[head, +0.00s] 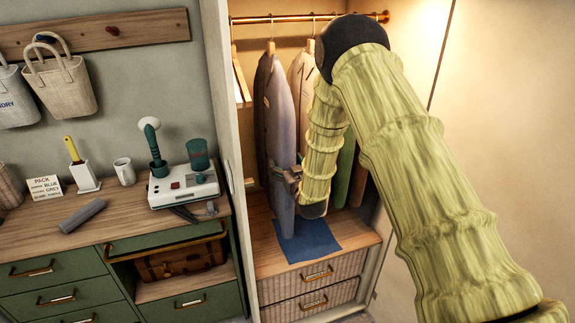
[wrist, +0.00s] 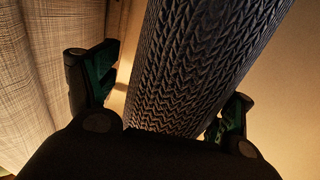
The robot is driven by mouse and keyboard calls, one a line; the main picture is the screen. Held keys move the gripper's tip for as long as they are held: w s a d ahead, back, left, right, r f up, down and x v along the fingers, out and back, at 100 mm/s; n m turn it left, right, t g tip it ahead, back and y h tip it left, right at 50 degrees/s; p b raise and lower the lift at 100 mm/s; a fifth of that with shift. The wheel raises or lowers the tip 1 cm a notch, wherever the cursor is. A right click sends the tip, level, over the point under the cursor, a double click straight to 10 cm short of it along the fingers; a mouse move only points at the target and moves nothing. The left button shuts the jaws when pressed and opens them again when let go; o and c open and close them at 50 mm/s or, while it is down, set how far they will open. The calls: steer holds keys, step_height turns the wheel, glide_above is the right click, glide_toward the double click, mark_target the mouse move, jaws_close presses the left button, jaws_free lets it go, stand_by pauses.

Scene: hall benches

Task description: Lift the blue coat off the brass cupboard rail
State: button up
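The blue coat (head: 279,120), a greyish blue, hangs from a wooden hanger (head: 271,48) on the brass rail (head: 260,19) at the left of the cupboard. My gripper (head: 287,178) is at the coat's lower half, reaching in from the right, and its arm hides part of the cupboard. In the wrist view the knitted dark blue cloth (wrist: 195,65) runs between the two fingers of my gripper (wrist: 165,100). The fingers stand apart on either side, with a gap showing at the left finger. Contact at the right finger is unclear.
A pale coat (head: 301,80) hangs close to the right, with green and brown garments (head: 345,170) behind my arm. A blue mat (head: 310,242) lies on the cupboard floor. The cupboard's left side wall (head: 222,110) stands close by.

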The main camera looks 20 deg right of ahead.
mark_target(292, 164)
steer(key=c, duration=1.1)
steer(key=shift+w+r+b, duration=0.1)
steer(key=shift+r+b, duration=0.15)
steer(key=shift+b, duration=0.25)
steer(key=shift+c, duration=0.3)
steer(key=shift+s+r, duration=1.45)
steer(key=shift+r, duration=0.1)
steer(key=shift+s+d+p, duration=0.15)
steer(key=shift+s+p, duration=0.7)
steer(key=shift+s, duration=2.2)
steer(key=shift+s+f+b, duration=0.1)
steer(key=shift+s+b, duration=0.25)
steer(key=shift+s, duration=1.7)
